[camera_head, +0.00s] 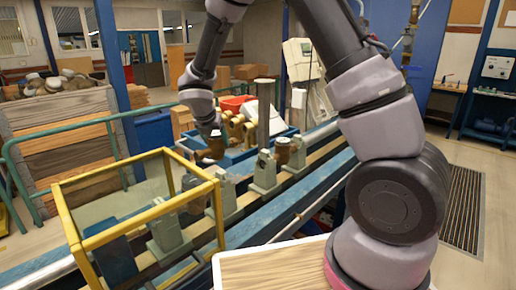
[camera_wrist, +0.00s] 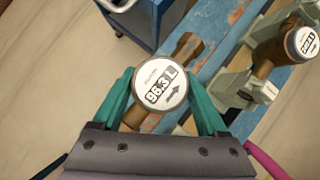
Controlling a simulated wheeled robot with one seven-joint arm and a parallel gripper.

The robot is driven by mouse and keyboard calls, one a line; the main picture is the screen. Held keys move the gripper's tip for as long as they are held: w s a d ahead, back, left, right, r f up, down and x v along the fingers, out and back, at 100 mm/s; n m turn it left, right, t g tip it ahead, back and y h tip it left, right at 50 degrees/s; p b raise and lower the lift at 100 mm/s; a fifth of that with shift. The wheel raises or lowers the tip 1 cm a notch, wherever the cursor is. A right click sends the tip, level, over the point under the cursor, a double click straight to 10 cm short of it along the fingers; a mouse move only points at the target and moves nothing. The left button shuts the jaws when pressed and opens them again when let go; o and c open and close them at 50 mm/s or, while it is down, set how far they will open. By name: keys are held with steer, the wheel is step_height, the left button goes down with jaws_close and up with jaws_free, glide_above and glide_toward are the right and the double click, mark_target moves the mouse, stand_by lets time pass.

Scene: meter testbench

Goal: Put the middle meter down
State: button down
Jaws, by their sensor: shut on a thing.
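In the wrist view, my gripper (camera_wrist: 160,78) has its teal fingers shut on a brownish bronze meter (camera_wrist: 158,88). This meter has a round white dial with digits and an arrow, and its pipe end points up and right. In the head view, my gripper (camera_head: 213,134) is seen from behind with the held meter (camera_head: 212,149) below it, over the bench (camera_head: 255,229). A second meter (camera_head: 283,148) sits between grey-green clamps on the bench, to the right. It also shows at the upper right of the wrist view (camera_wrist: 288,45). Whether the held meter touches anything cannot be told.
A yellow frame (camera_head: 150,227) stands around the bench's near left end. Grey-green clamps (camera_head: 222,193) line the bench. A blue crate (camera_head: 232,158) with several brass meters is behind the gripper. A light wooden tabletop (camera_head: 275,270) is at the front.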

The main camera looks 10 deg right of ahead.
step_height(320, 180, down, 10)
steer(key=shift+r, duration=0.15)
stand_by(0.3)
steer(key=shift+f, duration=0.2)
jaws_free()
steer(key=shift+r, duration=0.1)
